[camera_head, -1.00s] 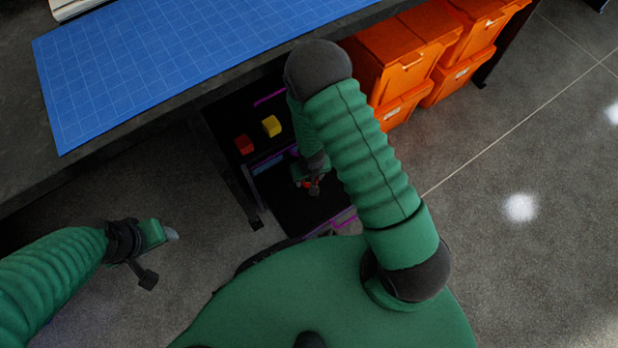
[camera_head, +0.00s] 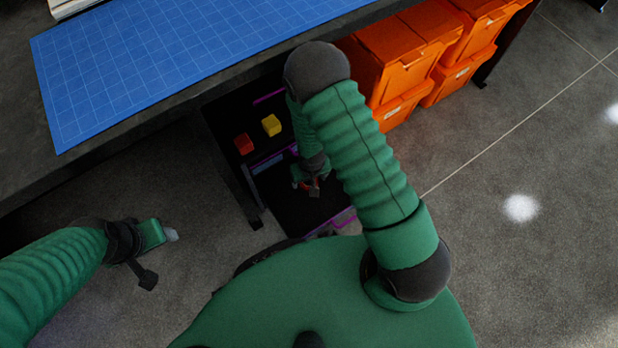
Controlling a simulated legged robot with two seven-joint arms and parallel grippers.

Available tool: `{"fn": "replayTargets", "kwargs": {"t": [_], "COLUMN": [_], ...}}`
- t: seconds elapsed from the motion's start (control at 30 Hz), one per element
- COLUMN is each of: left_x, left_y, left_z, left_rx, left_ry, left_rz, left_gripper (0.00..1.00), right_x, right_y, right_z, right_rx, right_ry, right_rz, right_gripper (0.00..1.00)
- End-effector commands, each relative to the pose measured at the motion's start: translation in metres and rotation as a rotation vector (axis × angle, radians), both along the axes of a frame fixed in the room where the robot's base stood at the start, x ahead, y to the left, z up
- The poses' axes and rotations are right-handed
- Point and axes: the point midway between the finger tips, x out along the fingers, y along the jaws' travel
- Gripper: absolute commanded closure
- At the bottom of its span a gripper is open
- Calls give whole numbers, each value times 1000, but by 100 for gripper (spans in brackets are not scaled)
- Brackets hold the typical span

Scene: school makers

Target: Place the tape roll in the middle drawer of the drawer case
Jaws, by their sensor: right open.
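The drawer case stands under the table, and a dark drawer (camera_head: 288,208) with purple edges is pulled out of it. I cannot tell for sure which drawer this is. My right gripper (camera_head: 310,190) is open, pointing down over or inside this drawer. A small patch of red (camera_head: 306,186) shows between its fingers; it may be the tape roll, but it is too small and covered to tell. My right arm hides part of the case. My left gripper (camera_head: 160,257) is open and empty above the floor at the left.
A red cube (camera_head: 243,144) and a yellow cube (camera_head: 271,125) lie on a dark surface behind the open drawer. The table (camera_head: 130,130) with a blue mat (camera_head: 170,65) overhangs the case. Orange bins (camera_head: 390,65) stand at the right. The floor at the right is clear.

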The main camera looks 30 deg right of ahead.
Motion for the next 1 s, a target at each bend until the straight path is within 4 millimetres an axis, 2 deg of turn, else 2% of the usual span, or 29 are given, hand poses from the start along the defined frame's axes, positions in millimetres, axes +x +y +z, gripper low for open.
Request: {"fn": "replayTargets", "kwargs": {"t": [0.4, 0.5, 0.67, 0.77, 0.83, 0.9, 1.0], "left_x": [0, 0, 0, 0, 0, 0, 0], "left_y": [0, 0, 0, 0, 0, 0, 0], "left_z": [66, 75, 79, 78, 77, 77, 77], "left_rx": [0, 0, 0, 0, 0, 0, 0], "left_ry": [-1, 0, 0, 0, 0, 0, 0], "left_rz": [0, 0, 0, 0, 0, 0, 0], "left_gripper": [43, 43, 43, 43, 43, 43, 43], "right_x": [-10, -13, -14, -10, -11, -21, -40], "right_y": [3, 3, 4, 3, 3, 5, 10], "right_z": [104, 120, 135, 169, 207, 247, 290], "right_rx": [1, 1, -1, -11, -18, -21, -16], "right_ry": [-2, -1, -4, -27, -49, -67, -85], "right_rz": [-1, 0, 1, 19, 43, 75, 123], "right_gripper": [25, 25, 25, 25, 25, 25, 25]}}
